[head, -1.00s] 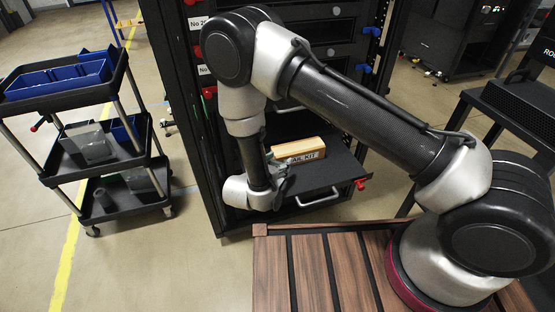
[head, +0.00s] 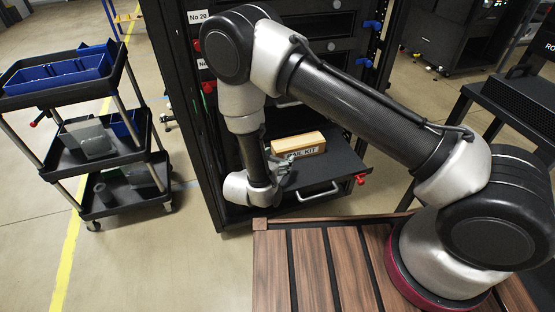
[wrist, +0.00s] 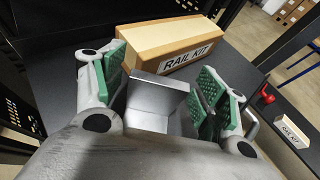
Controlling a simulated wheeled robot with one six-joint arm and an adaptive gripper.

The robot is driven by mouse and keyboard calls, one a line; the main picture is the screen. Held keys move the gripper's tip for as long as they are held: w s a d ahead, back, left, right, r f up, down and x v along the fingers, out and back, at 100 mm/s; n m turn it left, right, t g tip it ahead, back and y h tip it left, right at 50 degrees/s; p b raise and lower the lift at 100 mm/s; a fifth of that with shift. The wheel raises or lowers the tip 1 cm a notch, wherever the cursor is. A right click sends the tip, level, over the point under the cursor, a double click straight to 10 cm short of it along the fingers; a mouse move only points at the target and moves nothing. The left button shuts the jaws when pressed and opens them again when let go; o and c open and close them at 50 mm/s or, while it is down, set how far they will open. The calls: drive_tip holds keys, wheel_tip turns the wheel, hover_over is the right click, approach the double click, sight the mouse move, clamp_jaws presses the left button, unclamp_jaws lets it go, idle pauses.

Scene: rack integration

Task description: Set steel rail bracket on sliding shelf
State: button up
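The steel rail bracket (wrist: 160,90) is a plain grey angled piece in the middle of the wrist view, at the black sliding shelf (head: 338,172). My gripper (wrist: 163,80) has green-padded fingers spread on either side of it. Much of both pad faces shows, and the fingers look apart from the bracket. In the head view my gripper (head: 284,166) is low over the left part of the pulled-out shelf, and the bracket cannot be made out there. Whether the bracket's underside touches the shelf is hidden.
A wooden-coloured box labelled RAIL KIT (head: 298,142) stands on the shelf just behind the bracket. The black rack (head: 185,110) rises around the shelf. A cart (head: 110,155) with bins stands left. The shelf's right part is clear.

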drive_tip(key=v, duration=0.7)
drive_tip(key=shift+s+a, duration=0.1)
drive_tip(key=shift+s, duration=0.1)
idle(0.5)
